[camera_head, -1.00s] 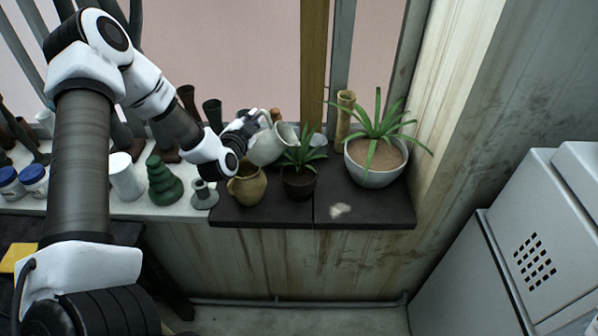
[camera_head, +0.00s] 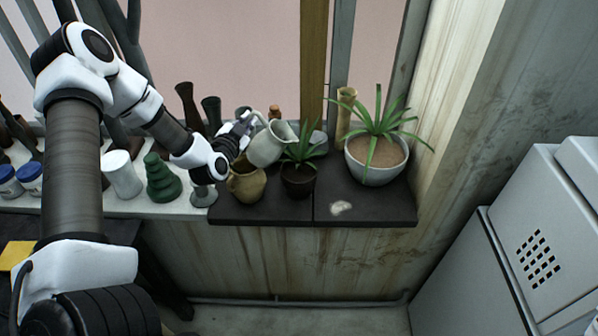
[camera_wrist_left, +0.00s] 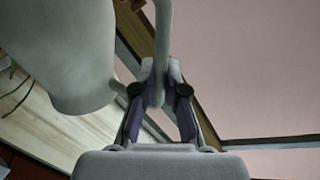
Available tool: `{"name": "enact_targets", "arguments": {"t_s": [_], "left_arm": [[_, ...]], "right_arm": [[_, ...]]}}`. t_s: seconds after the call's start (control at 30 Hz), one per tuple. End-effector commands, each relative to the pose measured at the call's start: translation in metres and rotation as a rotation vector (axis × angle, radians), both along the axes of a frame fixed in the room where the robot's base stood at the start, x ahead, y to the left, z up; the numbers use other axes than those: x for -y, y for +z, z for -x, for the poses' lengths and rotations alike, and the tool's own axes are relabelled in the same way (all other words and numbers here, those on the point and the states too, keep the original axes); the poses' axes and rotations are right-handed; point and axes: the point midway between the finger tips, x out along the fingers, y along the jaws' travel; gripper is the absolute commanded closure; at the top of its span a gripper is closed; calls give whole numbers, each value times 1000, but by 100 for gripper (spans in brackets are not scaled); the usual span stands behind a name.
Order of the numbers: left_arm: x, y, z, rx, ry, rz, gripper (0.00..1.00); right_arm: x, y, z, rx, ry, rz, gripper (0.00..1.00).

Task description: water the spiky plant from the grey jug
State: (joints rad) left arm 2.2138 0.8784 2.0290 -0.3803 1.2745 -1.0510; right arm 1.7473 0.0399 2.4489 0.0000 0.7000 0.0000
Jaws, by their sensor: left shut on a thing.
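The grey jug (camera_head: 268,148) is held tilted, its mouth toward the right, beside the smaller spiky-leaved plant (camera_head: 300,152). My left gripper (camera_head: 249,122) is shut on the jug's handle. In the left wrist view the jug (camera_wrist_left: 62,50) fills the upper left, and my fingertips (camera_wrist_left: 158,84) close on the handle. The smaller plant stands in a dark pot (camera_head: 298,182). A larger plant (camera_head: 377,125) with long pointed leaves grows in a white bowl (camera_head: 375,174) to its right. I cannot see any water. My right gripper is out of view.
A tan pitcher (camera_head: 246,182) stands left of the dark pot on a dark slab (camera_head: 270,214). A bamboo-like vase (camera_head: 345,112) stands behind the bowl. A green stacked piece (camera_head: 162,182) and white cylinder (camera_head: 122,176) are at left. The slab's front right is mostly clear.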

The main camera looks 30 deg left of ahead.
Motion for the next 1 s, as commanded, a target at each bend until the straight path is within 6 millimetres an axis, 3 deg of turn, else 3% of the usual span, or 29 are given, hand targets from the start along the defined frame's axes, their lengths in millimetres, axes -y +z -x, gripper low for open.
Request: {"name": "enact_targets", "arguments": {"t_s": [0.03,0.1,0.13,0.27,0.3,0.5,0.7,1.0], "left_arm": [[-9,16,3,29,7,44,100],[-19,20,9,61,7,116,100],[-21,4,10,71,6,140,100],[-33,-16,15,125,5,246,100],[-35,6,16,138,4,273,100],[-46,34,21,194,3,393,100],[-56,31,25,262,2,537,100],[-57,32,25,272,0,562,100]], "right_arm": [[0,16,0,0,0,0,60],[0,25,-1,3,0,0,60],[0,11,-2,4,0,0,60],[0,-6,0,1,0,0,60],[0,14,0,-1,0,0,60],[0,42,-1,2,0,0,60],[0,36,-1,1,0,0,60],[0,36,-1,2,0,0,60]]}}
